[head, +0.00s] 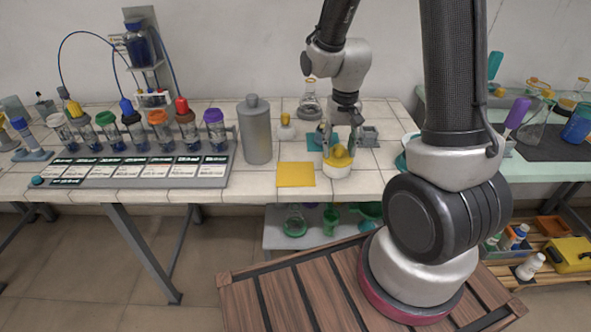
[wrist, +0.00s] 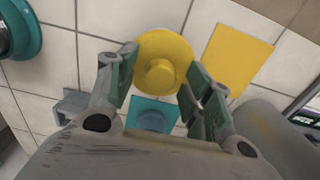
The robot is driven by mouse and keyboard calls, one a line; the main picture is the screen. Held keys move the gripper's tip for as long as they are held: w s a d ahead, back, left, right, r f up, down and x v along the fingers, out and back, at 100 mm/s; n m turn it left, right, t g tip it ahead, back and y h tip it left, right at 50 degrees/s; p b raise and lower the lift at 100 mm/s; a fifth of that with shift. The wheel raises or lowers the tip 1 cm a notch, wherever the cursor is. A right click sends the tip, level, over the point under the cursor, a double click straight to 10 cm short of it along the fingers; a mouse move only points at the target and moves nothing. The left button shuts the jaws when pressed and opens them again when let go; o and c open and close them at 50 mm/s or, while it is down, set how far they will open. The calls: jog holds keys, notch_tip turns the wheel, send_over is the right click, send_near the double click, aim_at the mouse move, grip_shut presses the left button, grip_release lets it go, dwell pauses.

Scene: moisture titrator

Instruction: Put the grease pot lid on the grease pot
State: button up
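The yellow grease pot lid (wrist: 160,66), a round disc with a raised knob, lies between the two fingers of my gripper (wrist: 160,80) in the wrist view. The finger pads appear to press its rim from both sides. In the head view the yellow lid (head: 340,153) is between the fingers of my gripper (head: 339,146), right over the white grease pot (head: 337,171). I cannot tell whether the lid rests on the pot or is just above it. The lid hides the pot in the wrist view.
A yellow square mat (head: 296,174) lies left of the pot, and a teal mat (head: 313,141) lies behind it. A grey metal bottle (head: 256,135) stands farther left, beside a rack of capped bottles (head: 130,168). A small grey block (head: 370,137) is at the right.

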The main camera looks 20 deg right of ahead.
dwell(0.5)
jog(key=shift+r, duration=4)
jog(key=shift+r, duration=0.1)
notch_tip(320, 180, up, 12)
jog(key=s+d+r+n+t, duration=0.1)
jog(key=s+t, duration=0.1)
jog(key=s, duration=0.6)
jog(key=s+d+r+n+t, duration=0.1)
jog(key=s+n+t, duration=0.1)
jog(key=s, duration=0.7)
jog(key=shift+s+d+r+n, duration=0.15)
jog(key=shift+d+r+n, duration=0.15)
jog(key=shift+d+r, duration=0.1)
